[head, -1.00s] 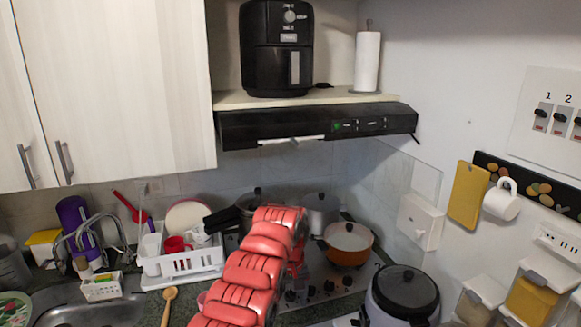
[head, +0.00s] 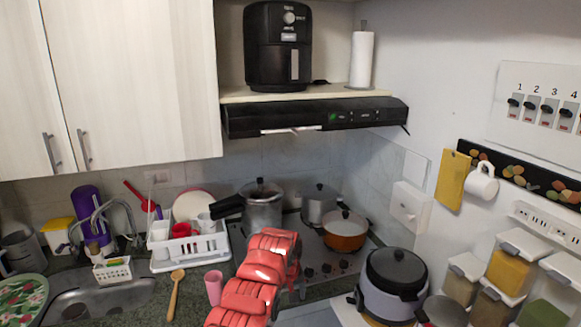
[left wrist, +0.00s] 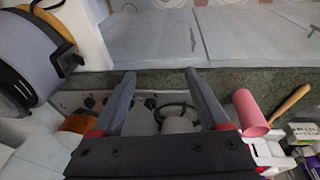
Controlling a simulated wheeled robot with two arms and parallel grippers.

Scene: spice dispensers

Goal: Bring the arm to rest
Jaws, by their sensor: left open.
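My red left arm (head: 252,290) comes up from the bottom middle of the head view, over the counter in front of the cooktop (head: 340,275). In the left wrist view, the two dark fingers of my left gripper (left wrist: 160,76) are spread apart with nothing between them. A pink cup (left wrist: 250,113) shows just right of the right-hand finger there. The arm mostly hides the gripper in the head view. My right gripper is not in view.
A steel pot (head: 263,208), another pot (head: 319,203) and an orange pan (head: 345,232) stand on the cooktop. A rice cooker (head: 394,283) stands to the right, a dish rack (head: 188,247) to the left. Spice dispensers (head: 510,272) hang on the right wall.

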